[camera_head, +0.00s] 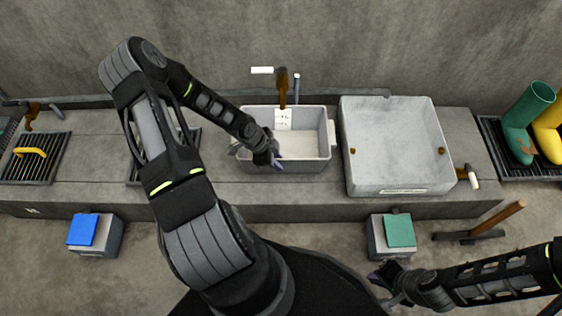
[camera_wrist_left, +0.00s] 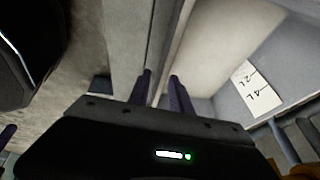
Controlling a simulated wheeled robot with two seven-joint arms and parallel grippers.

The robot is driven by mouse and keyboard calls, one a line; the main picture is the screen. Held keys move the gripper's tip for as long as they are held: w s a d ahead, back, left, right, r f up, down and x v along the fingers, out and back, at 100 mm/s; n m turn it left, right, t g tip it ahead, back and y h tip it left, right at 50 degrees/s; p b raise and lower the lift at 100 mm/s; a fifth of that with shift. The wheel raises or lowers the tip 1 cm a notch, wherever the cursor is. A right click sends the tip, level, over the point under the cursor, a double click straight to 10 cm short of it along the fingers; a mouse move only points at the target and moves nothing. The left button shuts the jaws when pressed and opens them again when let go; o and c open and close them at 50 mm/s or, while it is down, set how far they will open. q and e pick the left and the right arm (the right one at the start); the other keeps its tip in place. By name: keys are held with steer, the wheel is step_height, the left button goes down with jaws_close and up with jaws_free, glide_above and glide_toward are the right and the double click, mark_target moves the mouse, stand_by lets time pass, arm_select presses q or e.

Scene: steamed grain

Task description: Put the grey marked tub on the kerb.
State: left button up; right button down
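The grey tub (camera_head: 320,152) is an open rectangular box with a white marked card (camera_head: 283,119) on its inner back wall. It stands on the long grey concrete ledge (camera_head: 225,185), left of a larger basin. I cannot tell which surface is the kerb. My left gripper (camera_head: 275,163) is at the tub's front wall. In the left wrist view its two dark fingers (camera_wrist_left: 161,84) sit either side of the rim, with the marked card (camera_wrist_left: 256,88) to the right. Whether they clamp the rim is unclear. My right gripper (camera_head: 383,281) is low, near a green-topped box, its fingers too small to read.
A large pale basin (camera_head: 395,145) stands right of the tub. Blue-topped (camera_head: 83,229) and green-topped (camera_head: 399,230) boxes stand on the floor in front. Grates lie left and right; green boots (camera_head: 520,125) and yellow boots (camera_head: 548,130) stand far right. A wooden-handled tool (camera_head: 485,226) lies front right.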

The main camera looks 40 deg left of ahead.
arm_select(q)
steer(key=p+v, duration=0.3)
steer(key=v, duration=0.4)
steer(key=shift+r, duration=0.35)
steer(key=shift+s, duration=0.15)
steer(key=d+n+h, duration=0.3)
steer(key=d+n, duration=0.2)
steer(key=d, duration=1.5)
steer(key=s+d+f+n+g+y, duration=0.1)
steer(key=s+d+f+n+g, duration=0.1)
steer(key=s+d+n, duration=0.5)
steer(key=s+d, duration=0.3)
steer(key=s, duration=0.2)
steer(key=shift+n+g+y, duration=0.3)
steer(key=shift+g, duration=0.1)
steer(key=shift+s, duration=0.1)
